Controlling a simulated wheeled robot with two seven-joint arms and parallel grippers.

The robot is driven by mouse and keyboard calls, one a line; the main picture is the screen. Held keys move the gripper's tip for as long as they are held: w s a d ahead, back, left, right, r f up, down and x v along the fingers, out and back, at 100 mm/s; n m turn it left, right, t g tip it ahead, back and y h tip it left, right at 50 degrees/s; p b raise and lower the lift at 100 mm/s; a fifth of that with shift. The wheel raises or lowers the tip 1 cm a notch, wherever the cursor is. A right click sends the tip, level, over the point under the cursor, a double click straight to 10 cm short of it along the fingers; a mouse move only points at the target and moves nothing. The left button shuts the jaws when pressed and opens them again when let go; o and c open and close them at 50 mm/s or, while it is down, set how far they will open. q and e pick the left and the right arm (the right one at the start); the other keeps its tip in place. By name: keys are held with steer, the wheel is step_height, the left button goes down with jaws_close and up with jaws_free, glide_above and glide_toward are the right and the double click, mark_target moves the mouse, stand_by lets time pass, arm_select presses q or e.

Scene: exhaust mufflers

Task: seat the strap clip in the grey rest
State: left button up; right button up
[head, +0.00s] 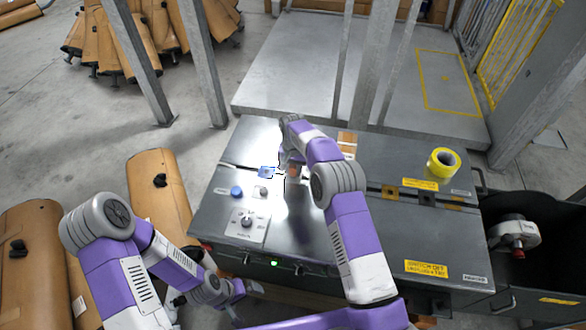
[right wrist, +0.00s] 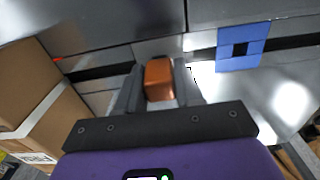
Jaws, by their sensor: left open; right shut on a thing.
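The strap clip, a small copper-orange block (right wrist: 158,80), is held between the fingers of my right gripper (right wrist: 158,92). In the head view the clip (head: 293,173) shows under that gripper (head: 288,170), over the metal bench top. A light grey plate (right wrist: 203,42), which looks like the grey rest, spans the bench groove just beyond the clip. The clip and fingers hide part of it, and I cannot tell whether the clip touches it. My left gripper (head: 247,288) is open and empty, low in front of the bench.
A blue square rest with a dark hole (right wrist: 225,62) sits beside the grey plate and also shows in the head view (head: 266,172). A cardboard box (right wrist: 50,115) is close by. Yellow tape (head: 443,163) lies at the bench's right. A control panel (head: 246,222) is at the front left.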

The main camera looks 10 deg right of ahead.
mark_target(293, 166)
steer(key=shift+f, duration=0.45)
steer(key=o, duration=1.1)
steer(key=shift+o, duration=0.2)
steer(key=shift+r, duration=0.1)
step_height(293, 166, up, 7)
steer(key=shift+r+p, duration=0.2)
steer(key=shift+p, duration=0.55)
